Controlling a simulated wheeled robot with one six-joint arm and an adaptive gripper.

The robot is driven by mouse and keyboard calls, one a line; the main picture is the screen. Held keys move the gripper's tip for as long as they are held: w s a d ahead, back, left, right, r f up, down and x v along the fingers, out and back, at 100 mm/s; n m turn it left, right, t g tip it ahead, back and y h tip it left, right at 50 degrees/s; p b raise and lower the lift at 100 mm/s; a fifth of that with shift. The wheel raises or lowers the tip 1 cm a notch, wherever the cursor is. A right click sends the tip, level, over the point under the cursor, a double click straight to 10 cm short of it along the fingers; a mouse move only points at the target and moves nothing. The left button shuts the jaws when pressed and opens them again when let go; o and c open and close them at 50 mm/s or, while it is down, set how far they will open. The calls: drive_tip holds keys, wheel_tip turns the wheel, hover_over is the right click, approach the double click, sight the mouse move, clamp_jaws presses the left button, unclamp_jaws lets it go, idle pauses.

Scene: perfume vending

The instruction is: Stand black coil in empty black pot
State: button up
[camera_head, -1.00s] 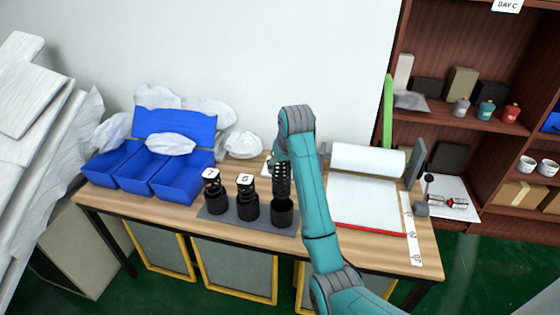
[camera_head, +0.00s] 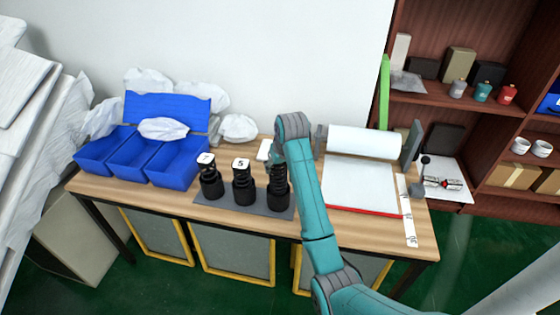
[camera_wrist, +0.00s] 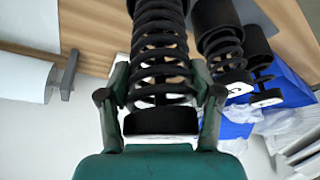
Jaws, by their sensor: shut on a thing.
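My gripper (camera_wrist: 160,78) is shut on a black coil (camera_wrist: 160,48), with one finger on each side of it, in the wrist view. The coil has open spiral turns and a solid black end cap close to my palm. In the head view the coil (camera_head: 278,171) is upright at the right black pot (camera_head: 278,198), its lower end in the pot's mouth. The pot's rim also shows at the top edge of the wrist view (camera_wrist: 155,4). Whether the coil rests on the pot's floor is hidden. My arm covers most of the gripper in the head view.
Two other black pots with coils stand to the left, tagged 7 (camera_head: 211,187) and 5 (camera_head: 242,191), close beside the right pot on a grey mat (camera_head: 222,203). Blue bins (camera_head: 178,163) stand farther left. A white paper roll (camera_head: 364,142) lies right of my arm.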

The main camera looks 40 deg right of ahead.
sight(282, 165)
drive_tip(key=shift+f, duration=1.7)
drive_tip(key=o, duration=1.7)
drive_tip(key=shift+o, duration=0.2)
drive_tip(key=shift+v, duration=3.7)
